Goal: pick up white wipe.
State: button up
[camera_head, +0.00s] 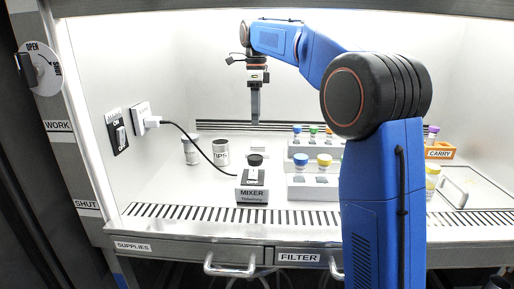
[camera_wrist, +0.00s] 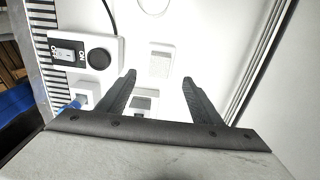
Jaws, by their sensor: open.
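In the head view my gripper (camera_head: 255,118) points down, well above the surface, near the back wall of the cabinet.
A mixer (camera_head: 252,194) with a black top stands at the front, its cable running left. Two cups, one the TIPS cup (camera_head: 221,158), stand to its left. A white rack (camera_head: 312,188) with capped tubes is right of it. An orange CARRY box (camera_head: 440,153) is far right.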

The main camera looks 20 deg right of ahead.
send_over(258, 143)
jog(key=f, duration=0.5)
jog(key=shift+a, duration=0.3)
jog(key=shift+s+d+f, duration=0.1)
jog(key=shift+f, duration=1.2)
jog(key=shift+s+d+f, duration=0.1)
jog(key=shift+f, duration=1.15)
jog(key=c, duration=1.1)
jog(key=shift+r, duration=0.15)
notch_tip(258, 143, up, 10)
jog(key=shift+f, duration=0.1)
